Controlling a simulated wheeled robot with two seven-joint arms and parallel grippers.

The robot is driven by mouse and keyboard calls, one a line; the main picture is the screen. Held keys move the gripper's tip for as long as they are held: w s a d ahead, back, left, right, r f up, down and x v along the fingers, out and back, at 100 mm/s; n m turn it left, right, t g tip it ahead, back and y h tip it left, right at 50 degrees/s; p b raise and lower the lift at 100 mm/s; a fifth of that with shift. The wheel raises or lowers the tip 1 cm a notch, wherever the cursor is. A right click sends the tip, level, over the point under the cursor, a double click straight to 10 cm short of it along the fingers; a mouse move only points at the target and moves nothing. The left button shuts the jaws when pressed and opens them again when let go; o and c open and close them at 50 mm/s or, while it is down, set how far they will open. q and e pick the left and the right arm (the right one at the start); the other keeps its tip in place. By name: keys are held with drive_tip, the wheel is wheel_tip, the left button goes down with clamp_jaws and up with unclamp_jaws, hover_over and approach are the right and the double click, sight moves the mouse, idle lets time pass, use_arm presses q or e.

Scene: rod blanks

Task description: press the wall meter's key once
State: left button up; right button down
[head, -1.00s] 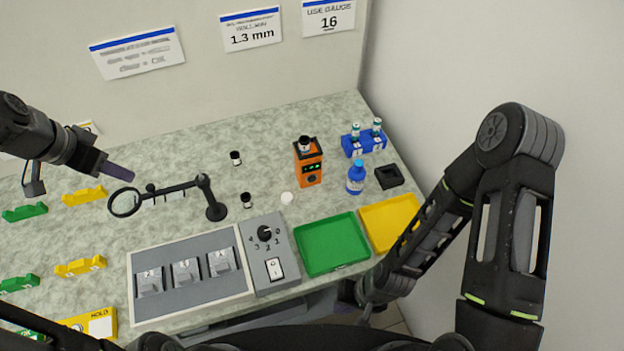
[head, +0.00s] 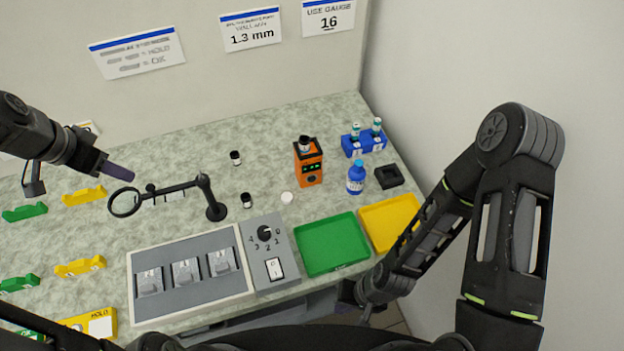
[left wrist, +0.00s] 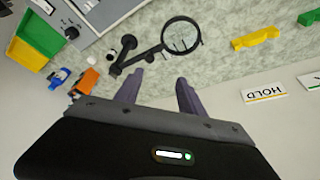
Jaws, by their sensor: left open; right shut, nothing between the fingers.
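The wall meter (head: 308,164) is an orange box with a dark front panel and a small green-lit display, standing upright on the bench. A dark-capped piece sits on its top. Its key is too small to make out clearly. In the left wrist view the meter (left wrist: 88,80) is partly seen at the left, beyond my fingers. My left gripper (head: 120,172) is open and empty, above the bench near the magnifier and well left of the meter; its two fingers (left wrist: 157,92) stand apart. My right gripper (head: 364,314) is low by the bench's front edge, mostly hidden by my arm.
A magnifier on a jointed stand (head: 214,208) stands between my left gripper and the meter. A blue bottle (head: 355,181), a blue vial rack (head: 362,143) and a black square holder (head: 388,176) are right of the meter. Green (head: 331,243) and yellow trays (head: 390,222) lie in front.

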idle(0.3)
use_arm(q)
clamp_jaws()
idle(0.4)
idle(1.1)
